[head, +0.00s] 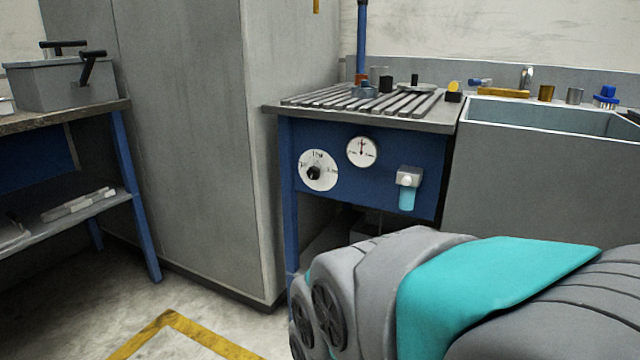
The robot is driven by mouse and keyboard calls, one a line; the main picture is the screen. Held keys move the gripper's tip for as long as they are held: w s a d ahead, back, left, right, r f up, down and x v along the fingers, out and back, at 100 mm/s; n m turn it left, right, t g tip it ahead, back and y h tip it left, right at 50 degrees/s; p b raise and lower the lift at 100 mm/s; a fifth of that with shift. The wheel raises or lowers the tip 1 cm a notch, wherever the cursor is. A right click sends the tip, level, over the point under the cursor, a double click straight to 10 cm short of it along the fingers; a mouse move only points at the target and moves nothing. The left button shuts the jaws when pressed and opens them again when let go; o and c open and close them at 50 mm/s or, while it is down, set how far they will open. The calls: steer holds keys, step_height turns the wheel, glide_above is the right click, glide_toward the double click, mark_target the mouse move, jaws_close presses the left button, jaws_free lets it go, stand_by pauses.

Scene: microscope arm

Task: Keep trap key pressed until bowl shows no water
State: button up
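The trap is a small unit with a grey-white head (409,176) and a light blue bowl (407,199) below it. It is fixed to the right part of the blue front panel (345,196) under a slatted bench. The bowl looks filled with blue, which I take to be water; its exact level is too small to read. A key on the trap cannot be made out. My arm fills the lower right of the head view, in front of and below the panel. My gripper is not in view.
A round dial with a black knob (318,171) and a pressure gauge (362,151) sit left of the trap. The slatted bench top (365,100) holds small parts. A sink (550,115) stands right, a tall grey cabinet (190,140) left. Floor at lower left is clear.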

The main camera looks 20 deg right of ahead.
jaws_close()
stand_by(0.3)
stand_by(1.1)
